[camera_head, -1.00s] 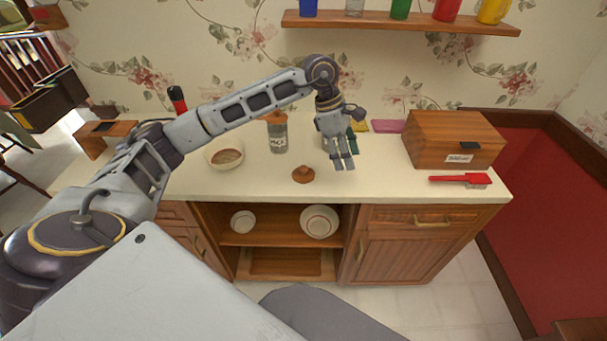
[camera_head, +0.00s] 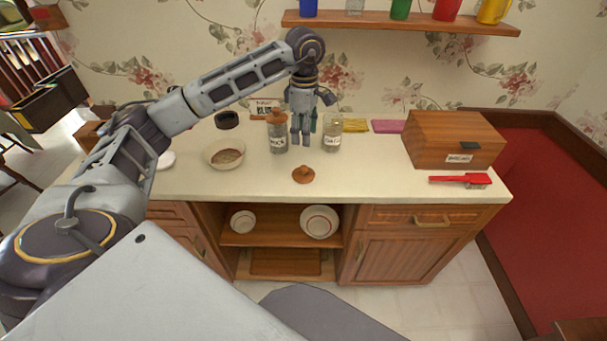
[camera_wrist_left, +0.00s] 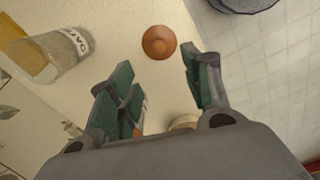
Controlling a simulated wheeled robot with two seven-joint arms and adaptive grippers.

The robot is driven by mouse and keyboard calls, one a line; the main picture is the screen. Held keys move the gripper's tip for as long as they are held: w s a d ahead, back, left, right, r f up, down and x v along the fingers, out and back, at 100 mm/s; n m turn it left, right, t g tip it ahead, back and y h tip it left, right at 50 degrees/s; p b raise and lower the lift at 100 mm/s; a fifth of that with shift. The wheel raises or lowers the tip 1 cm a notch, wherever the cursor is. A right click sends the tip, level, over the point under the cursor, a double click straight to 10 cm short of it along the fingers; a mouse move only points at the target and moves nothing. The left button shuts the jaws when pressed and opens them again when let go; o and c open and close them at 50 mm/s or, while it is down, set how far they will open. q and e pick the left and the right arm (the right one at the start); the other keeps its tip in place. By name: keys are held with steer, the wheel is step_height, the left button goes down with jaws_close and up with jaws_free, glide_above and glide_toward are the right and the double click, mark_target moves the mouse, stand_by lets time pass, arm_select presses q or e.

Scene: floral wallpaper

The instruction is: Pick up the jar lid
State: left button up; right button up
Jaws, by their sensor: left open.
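The jar lid (camera_head: 303,174) is a brown, round, knobbed lid lying flat on the cream counter, near its front edge. My left gripper (camera_head: 301,141) points down behind the lid, between two glass jars. It is open and empty, its green-padded fingers (camera_wrist_left: 156,72) spread apart in the wrist view. One labelled jar (camera_head: 278,140) wears a brown lid; the other labelled jar (camera_head: 332,137) appears lidless. My right gripper is not in view.
A bowl (camera_head: 226,153) stands left of the jars. A wooden box (camera_head: 455,140) and a red brush (camera_head: 458,180) are at the right. Yellow (camera_head: 354,125) and pink (camera_head: 387,126) items lie at the back. The counter (camera_head: 370,175) right of the lid is clear.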

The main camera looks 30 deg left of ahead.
arm_select(q)
glide_above(303, 167)
steer(key=f, duration=0.8)
steer(key=shift+s+d, duration=0.1)
steer(key=shift+d, duration=0.15)
steer(key=shift+f, duration=0.1)
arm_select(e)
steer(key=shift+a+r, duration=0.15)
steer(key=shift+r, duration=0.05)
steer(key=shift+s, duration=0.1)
arm_select(q)
steer(key=shift+a+f+p, duration=0.15)
steer(key=shift+f+p, duration=0.35)
steer(key=shift+f, duration=2)
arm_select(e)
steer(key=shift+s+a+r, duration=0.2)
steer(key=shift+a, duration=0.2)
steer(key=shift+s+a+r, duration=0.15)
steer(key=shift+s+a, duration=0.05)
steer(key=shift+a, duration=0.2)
arm_select(q)
steer(key=shift+c, duration=0.2)
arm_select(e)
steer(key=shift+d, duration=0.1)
arm_select(q)
steer(key=c, duration=0.7)
jaws_close()
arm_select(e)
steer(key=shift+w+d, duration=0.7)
